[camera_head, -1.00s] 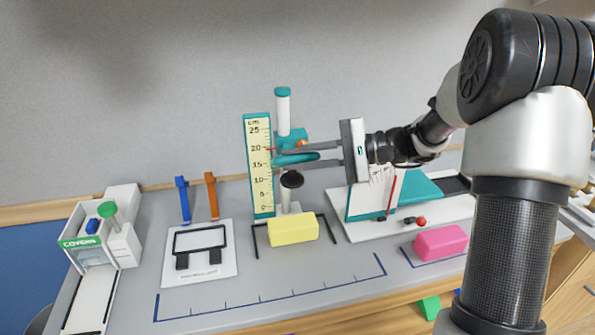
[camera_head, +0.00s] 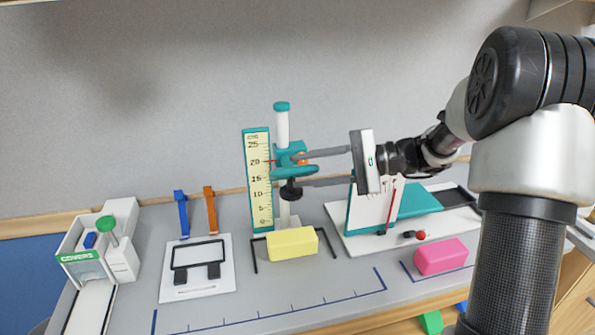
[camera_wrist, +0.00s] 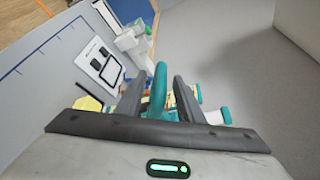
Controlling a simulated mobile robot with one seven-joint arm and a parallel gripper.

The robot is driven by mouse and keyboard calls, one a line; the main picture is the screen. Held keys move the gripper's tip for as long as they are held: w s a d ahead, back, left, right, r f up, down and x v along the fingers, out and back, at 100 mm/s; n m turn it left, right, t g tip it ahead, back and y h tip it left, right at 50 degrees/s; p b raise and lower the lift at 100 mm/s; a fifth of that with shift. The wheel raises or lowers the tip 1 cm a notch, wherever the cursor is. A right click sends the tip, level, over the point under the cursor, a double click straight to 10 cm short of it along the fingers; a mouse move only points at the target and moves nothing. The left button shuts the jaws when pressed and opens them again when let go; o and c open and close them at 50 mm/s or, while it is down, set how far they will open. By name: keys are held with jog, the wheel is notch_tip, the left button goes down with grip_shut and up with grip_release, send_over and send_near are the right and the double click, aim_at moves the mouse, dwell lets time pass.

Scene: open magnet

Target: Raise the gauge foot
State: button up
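The gauge has a white post (camera_head: 282,128) with a teal cap and a teal carriage (camera_head: 290,153). Its red pointer is near 20 on the yellow cm scale (camera_head: 258,180). The black gauge foot (camera_head: 291,190) hangs below the carriage, above and apart from the yellow block (camera_head: 292,243). My gripper (camera_head: 298,170) is open, with one finger above and one below the carriage's teal handle (camera_head: 296,172). In the wrist view the handle (camera_wrist: 158,90) stands between the spread fingers, with gaps on both sides. The foot is not clearly seen there.
A white and teal device (camera_head: 420,203) stands right, with a pink block (camera_head: 441,256) in front. A white card (camera_head: 198,270), blue and orange uprights, and a covers dispenser (camera_head: 88,262) are left. The front bench has a marked blue line.

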jog(key=v, duration=1.5)
jog(key=shift+w, duration=0.1)
